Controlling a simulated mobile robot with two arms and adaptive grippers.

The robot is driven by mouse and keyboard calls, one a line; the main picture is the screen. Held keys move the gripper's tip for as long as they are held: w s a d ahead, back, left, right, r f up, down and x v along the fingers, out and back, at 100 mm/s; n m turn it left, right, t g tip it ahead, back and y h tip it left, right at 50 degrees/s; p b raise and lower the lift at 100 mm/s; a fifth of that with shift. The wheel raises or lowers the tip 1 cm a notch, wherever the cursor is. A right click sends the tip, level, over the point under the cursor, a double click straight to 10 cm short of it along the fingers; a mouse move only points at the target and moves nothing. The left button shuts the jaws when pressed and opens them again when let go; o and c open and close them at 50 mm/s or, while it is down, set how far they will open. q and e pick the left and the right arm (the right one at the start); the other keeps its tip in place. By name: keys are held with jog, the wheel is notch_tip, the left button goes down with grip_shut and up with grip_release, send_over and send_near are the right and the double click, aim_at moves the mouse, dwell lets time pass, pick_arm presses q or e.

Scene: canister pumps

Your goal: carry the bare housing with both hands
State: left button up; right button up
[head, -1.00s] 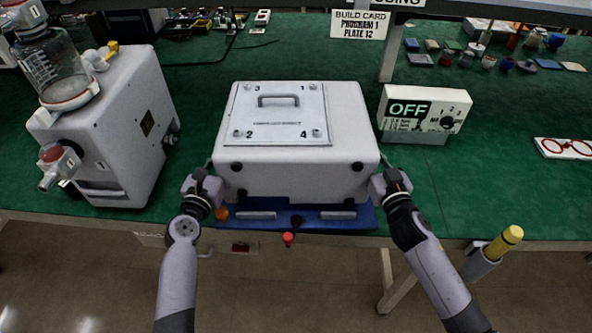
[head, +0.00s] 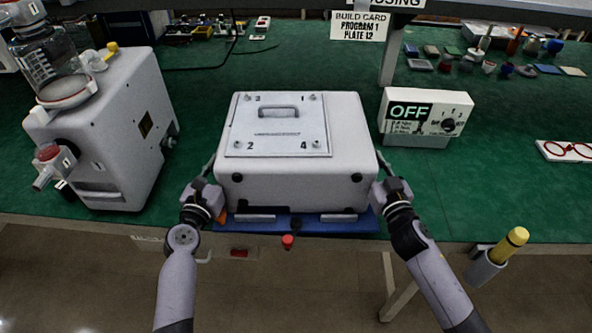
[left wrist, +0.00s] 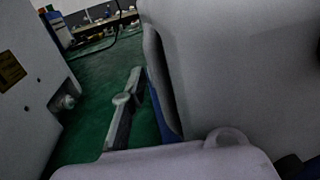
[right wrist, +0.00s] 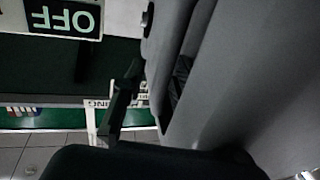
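The bare housing (head: 297,186) is a white box with a flat plate (head: 277,145) on top, marked 1 to 4 at its corners and fitted with a grey handle. It sits level over a blue base (head: 300,223); I cannot tell whether it touches it. My left gripper (head: 208,168) is at its left side and my right gripper (head: 384,163) at its right side. Each wrist view shows one finger beside a dark side recess of the housing, in the left wrist view (left wrist: 165,85) and the right wrist view (right wrist: 180,85). The other fingers are hidden.
A white pump unit (head: 125,130) with a glass jar stands close on the left. An OFF switch box (head: 425,112) stands behind right. A yellow-topped holder (head: 508,245) hangs at the front edge.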

pick_arm(q)
jog(key=shift+d, duration=0.25)
pick_arm(e)
jog(key=shift+a, duration=0.2)
pick_arm(q)
jog(key=shift+s, duration=0.15)
pick_arm(e)
jog(key=shift+f, duration=0.1)
pick_arm(q)
jog(key=s, duration=0.2)
jog(key=s+a, duration=0.1)
jog(key=s, duration=0.4)
jog(key=shift+s+a, duration=0.2)
jog(key=shift+a, duration=0.15)
pick_arm(e)
jog(key=shift+s, duration=0.2)
pick_arm(q)
jog(key=shift+a, duration=0.15)
pick_arm(e)
jog(key=s+d, duration=0.2)
jog(key=s, duration=0.9)
jog(key=shift+s+d, duration=0.25)
jog(key=shift+d, duration=0.1)
pick_arm(q)
jog(key=shift+s, duration=0.1)
